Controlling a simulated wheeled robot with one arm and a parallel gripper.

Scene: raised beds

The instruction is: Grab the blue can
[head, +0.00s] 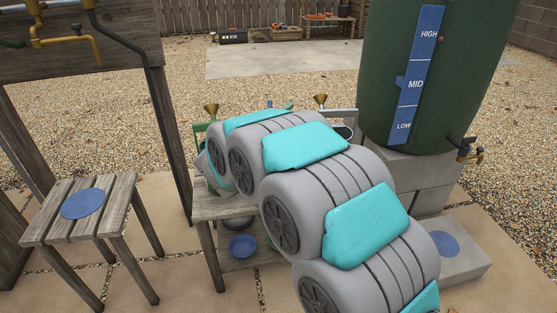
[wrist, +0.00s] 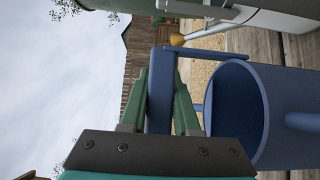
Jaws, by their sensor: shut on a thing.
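The blue can (wrist: 277,125) fills the right side of the wrist view, lying sideways in the picture, with its open mouth toward the middle. Its upright blue handle (wrist: 159,60) stands between the two dark green fingers of my gripper (wrist: 161,92), which is shut on it. In the head view my own arm hides the gripper and most or all of the blue can. The wooden stand (head: 213,208) shows beneath my arm in the head view.
A green can (head: 199,139) stands left of my arm and a grey can (head: 345,117) behind it. A green barrel (head: 385,75) on blocks rises at right. A slatted stool (head: 105,205) with a blue disc (head: 83,204) is at left. Open gravel (head: 250,88) lies beyond.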

